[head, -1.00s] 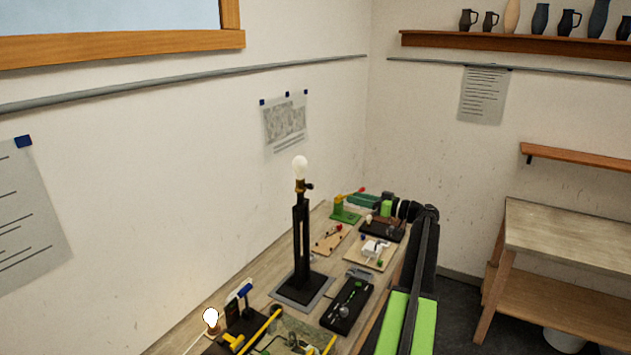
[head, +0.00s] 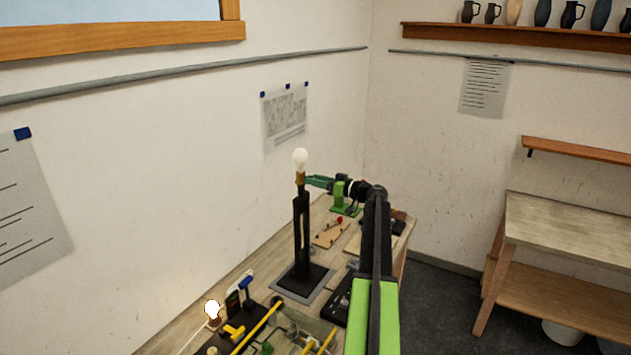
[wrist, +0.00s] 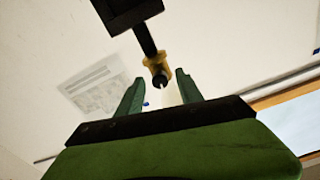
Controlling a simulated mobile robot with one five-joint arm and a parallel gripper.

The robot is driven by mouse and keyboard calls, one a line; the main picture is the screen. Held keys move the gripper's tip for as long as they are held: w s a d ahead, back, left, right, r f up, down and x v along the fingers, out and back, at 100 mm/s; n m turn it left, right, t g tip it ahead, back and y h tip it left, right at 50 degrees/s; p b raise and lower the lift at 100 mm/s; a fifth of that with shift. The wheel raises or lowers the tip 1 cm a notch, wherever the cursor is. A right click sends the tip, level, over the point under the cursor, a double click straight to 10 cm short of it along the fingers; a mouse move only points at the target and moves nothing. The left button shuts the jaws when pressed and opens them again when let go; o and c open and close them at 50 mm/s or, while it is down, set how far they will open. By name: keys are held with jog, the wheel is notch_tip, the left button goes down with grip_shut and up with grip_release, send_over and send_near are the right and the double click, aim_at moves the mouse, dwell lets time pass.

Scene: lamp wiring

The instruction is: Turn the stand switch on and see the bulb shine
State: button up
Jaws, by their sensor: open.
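The black lamp stand (head: 301,235) stands upright on the bench, with a brass socket (head: 300,178) and a pale bulb (head: 300,158) on top. The bulb shows no clear glow. The dark switch knob (wrist: 160,80) sticks out of the socket in the wrist view. My gripper (wrist: 160,75) is open, its green fingers on either side of the knob in the picture. I cannot tell whether they touch it. In the head view my gripper (head: 309,181) is right of the socket and hides the knob.
A small bulb (head: 212,309) shines bright white at the front left of the bench. Boards with parts, including a wooden board (head: 330,235) and a yellow-piped rig (head: 255,330), surround the stand's base. The wall lies behind; the floor at right is clear.

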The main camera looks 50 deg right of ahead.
jog(key=shift+w, duration=0.2)
jog(key=shift+c, duration=0.2)
grip_shut()
